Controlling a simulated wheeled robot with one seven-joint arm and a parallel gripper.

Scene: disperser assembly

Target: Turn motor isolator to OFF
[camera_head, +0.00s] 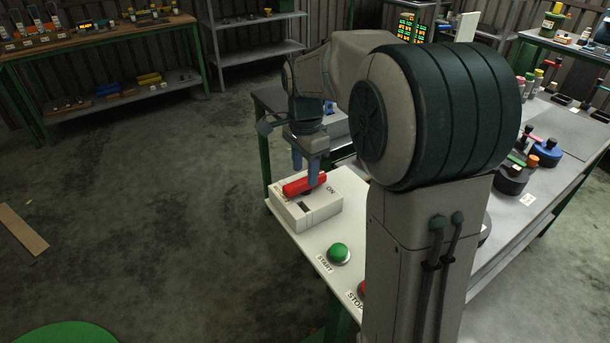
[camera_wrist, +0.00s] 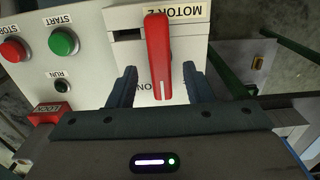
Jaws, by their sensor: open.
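The motor isolator (camera_head: 305,209) is a white box with a red lever handle (camera_head: 304,184) on top, standing on the pale panel. In the wrist view the red handle (camera_wrist: 158,55) points toward my gripper, its white-marked end near partly hidden "ON" lettering. The box (camera_wrist: 122,18) carries a "MOTOR 2" label. My gripper (camera_head: 306,172) is just at the handle in the head view. In the wrist view my gripper (camera_wrist: 158,88) is open, one finger on each side of the handle's end, with gaps visible. Whether a finger touches it I cannot tell.
A green START button (camera_head: 338,253) and a red STOP button, mostly hidden by my arm, sit on the panel. The wrist view also shows a black RUN knob (camera_wrist: 59,85) and a red LOCK piece (camera_wrist: 48,112). A bench with several parts (camera_head: 540,160) stands right.

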